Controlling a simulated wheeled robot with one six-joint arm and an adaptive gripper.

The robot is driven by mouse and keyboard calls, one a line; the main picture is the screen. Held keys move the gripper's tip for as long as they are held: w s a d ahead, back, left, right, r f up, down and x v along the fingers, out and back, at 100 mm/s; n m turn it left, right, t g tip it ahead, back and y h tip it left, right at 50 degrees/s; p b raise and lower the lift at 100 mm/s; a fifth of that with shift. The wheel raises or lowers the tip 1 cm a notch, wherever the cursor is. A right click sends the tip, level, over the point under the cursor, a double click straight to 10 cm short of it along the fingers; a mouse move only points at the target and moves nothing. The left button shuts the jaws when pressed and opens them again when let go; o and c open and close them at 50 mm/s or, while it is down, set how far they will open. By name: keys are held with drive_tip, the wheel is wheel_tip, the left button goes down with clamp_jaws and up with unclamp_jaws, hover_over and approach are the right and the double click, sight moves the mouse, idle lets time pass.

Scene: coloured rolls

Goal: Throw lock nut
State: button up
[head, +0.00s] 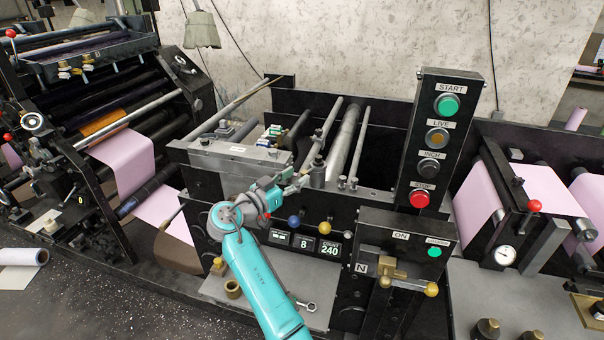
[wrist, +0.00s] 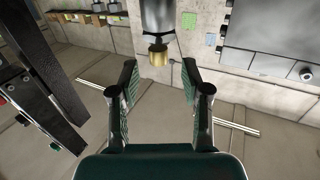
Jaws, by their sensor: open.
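My gripper (wrist: 159,72) is open in the wrist view, its two green-padded fingers apart with nothing between the pads. A short brass collar-like piece (wrist: 158,57) under a grey cylinder (wrist: 157,16) shows just beyond the fingertips, roughly centred between them. It appears apart from the fingers. I cannot tell for sure that this is the lock nut. In the head view my gripper (head: 288,183) is small and partly hidden at the press's front top edge, close to a dark upright post (head: 318,172). Its fingers are not clear there.
A control post (head: 435,140) with START and STOP buttons stands to the right of the gripper. A brass lever (head: 402,279) juts from the box below it. Blue and yellow knobs (head: 324,228) sit under the gripper. A wrench (head: 303,304) lies on the lower ledge.

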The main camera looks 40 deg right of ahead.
drive_tip(key=v, duration=0.8)
drive_tip(key=shift+f, duration=0.1)
